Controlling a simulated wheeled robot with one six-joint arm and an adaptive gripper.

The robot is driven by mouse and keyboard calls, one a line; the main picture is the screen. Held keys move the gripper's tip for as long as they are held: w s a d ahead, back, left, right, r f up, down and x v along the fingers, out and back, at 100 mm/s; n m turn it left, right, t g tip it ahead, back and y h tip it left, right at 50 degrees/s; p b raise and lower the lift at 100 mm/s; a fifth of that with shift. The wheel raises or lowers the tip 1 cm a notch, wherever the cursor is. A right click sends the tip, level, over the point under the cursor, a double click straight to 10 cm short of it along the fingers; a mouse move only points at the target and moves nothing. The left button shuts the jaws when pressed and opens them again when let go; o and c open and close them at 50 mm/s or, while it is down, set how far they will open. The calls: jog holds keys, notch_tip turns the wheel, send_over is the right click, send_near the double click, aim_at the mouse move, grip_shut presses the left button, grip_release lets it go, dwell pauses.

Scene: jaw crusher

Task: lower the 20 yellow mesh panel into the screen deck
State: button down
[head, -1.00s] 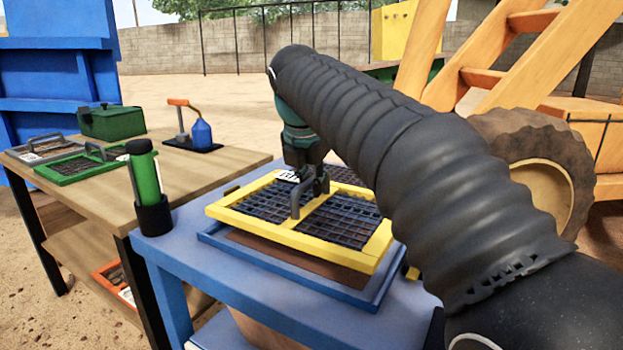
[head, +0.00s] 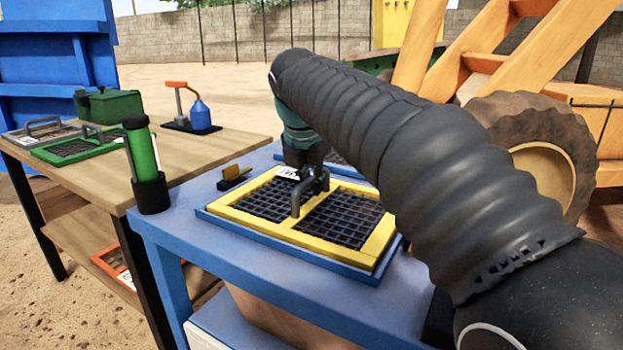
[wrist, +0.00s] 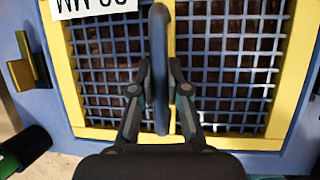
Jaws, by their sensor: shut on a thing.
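The yellow mesh panel (head: 372,243) has a dark grid, a white label and an upright grey handle (head: 296,200). It lies level over the blue-rimmed screen deck (head: 295,253), its edges close inside the blue rim. Whether it is fully seated I cannot tell. My gripper (head: 312,182) is shut on the handle, above the panel's middle. In the wrist view, both fingers of my gripper (wrist: 160,75) press the handle from either side, and a blue border shows beside the yellow frame (wrist: 65,70). The deck's inside is mostly hidden under the panel.
A small yellow and black block (head: 234,177) stands left of the deck. A green cylinder in a black cup (head: 151,193) stands at the blue table's left corner. The wooden table (head: 190,150) holds other panels. My arm hides the right side.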

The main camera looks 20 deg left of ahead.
dwell(0.3)
jog(key=c, duration=1.1)
grip_release()
jog(key=shift+f, duration=0.15)
jog(key=v, duration=1.2)
jog(key=shift+d, duration=0.1)
